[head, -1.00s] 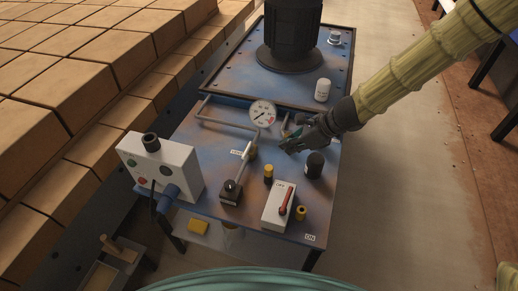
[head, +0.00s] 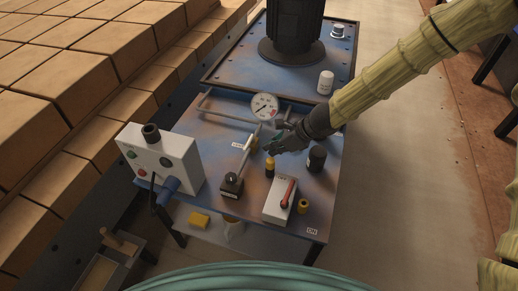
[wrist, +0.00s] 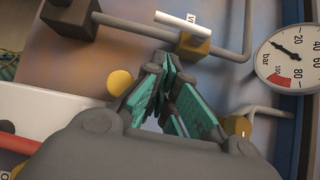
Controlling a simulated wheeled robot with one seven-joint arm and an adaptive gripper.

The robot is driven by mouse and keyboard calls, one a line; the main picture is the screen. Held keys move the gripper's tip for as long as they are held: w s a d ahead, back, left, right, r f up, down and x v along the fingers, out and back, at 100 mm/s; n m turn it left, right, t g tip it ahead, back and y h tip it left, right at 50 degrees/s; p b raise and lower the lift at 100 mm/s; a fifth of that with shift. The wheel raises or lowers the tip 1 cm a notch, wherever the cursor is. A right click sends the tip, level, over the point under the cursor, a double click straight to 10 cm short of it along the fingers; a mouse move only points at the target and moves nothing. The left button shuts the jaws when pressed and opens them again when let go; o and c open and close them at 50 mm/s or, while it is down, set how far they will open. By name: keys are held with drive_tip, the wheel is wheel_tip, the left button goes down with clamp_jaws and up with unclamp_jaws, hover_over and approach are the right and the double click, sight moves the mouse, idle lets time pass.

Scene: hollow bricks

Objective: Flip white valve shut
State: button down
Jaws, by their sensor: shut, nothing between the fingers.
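The white valve handle (wrist: 182,24) is a pale bar at the top of the wrist view, above a yellow valve body (wrist: 194,46) on a grey pipe. A small label beside it begins with V. In the head view the yellow body (head: 254,145) is partly hidden behind a grey lever rod. My gripper (head: 270,150) is shut and empty above the bench, just right of that body. In the wrist view my green-padded fingers (wrist: 166,62) meet just below the valve body, apparently apart from the handle. A second yellow valve body (wrist: 236,125) is partly hidden by my gripper.
A dark-based lever (head: 232,184), a yellow-capped post (head: 270,168), a white box with a red handle (head: 281,200) and a black knob (head: 316,158) crowd the bench. A pressure gauge (head: 264,107) stands behind. A grey control box (head: 160,157) is at left.

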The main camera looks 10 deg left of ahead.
sight(249, 144)
drive_tip(key=shift+w+a+f, duration=0.2)
drive_tip(key=shift+a+f, duration=0.1)
drive_tip(key=shift+a, duration=0.45)
drive_tip(key=shift+w+a+f, duration=0.2)
drive_tip(key=shift+a+f, duration=0.1)
drive_tip(key=shift+a, duration=0.45)
drive_tip(key=shift+w+a+f, duration=0.2)
drive_tip(key=shift+a+f, duration=0.1)
drive_tip(key=shift+a, duration=0.45)
drive_tip(key=shift+s+a+b, duration=0.15)
drive_tip(key=shift+a+b, duration=0.15)
drive_tip(key=shift+b, duration=0.3)
